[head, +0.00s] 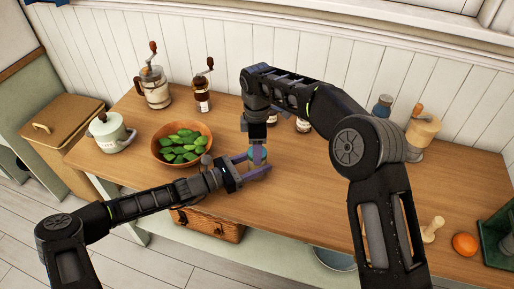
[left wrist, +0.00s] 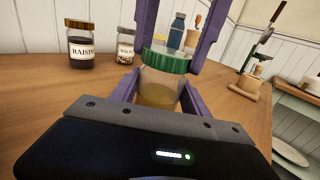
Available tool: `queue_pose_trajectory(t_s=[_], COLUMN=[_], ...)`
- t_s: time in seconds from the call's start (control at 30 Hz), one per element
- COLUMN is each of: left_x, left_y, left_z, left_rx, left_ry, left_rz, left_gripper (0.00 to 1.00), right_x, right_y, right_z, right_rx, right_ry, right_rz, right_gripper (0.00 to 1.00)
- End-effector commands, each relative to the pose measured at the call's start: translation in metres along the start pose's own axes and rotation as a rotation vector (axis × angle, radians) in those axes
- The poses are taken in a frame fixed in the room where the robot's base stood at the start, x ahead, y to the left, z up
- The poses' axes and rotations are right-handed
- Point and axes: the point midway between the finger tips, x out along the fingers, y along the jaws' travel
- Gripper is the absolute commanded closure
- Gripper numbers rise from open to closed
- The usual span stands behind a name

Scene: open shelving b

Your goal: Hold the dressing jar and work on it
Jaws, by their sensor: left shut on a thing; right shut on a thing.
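My right gripper (head: 257,147) comes down from above. In the left wrist view its purple fingers (left wrist: 178,48) stand either side of the green lid (left wrist: 166,60), shut on it. Whether the lid is loose I cannot tell.
A wooden bowl of green vegetables (head: 157,155) stands left of the jar. A white pot (head: 112,133) and two grinders stand farther left. Raisin (left wrist: 82,46) and walnut (left wrist: 125,47) jars stand behind. An orange (head: 465,245) lies right. Counter right of the jar is mostly clear.

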Motion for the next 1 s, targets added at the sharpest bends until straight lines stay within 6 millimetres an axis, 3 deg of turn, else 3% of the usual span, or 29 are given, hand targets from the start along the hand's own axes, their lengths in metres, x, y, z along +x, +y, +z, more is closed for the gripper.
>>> queue_pose_trajectory(t_s=[1.0], left_x=[0.0], left_y=[0.0], left_z=[0.0], left_rx=[-0.001], left_ry=[0.0], left_rz=[0.0], left_gripper=[1.0], right_x=[-0.022], right_y=[0.0], right_z=[0.0], right_rx=[0.0], right_ry=[0.0], right_rz=[0.0], right_gripper=[1.0])
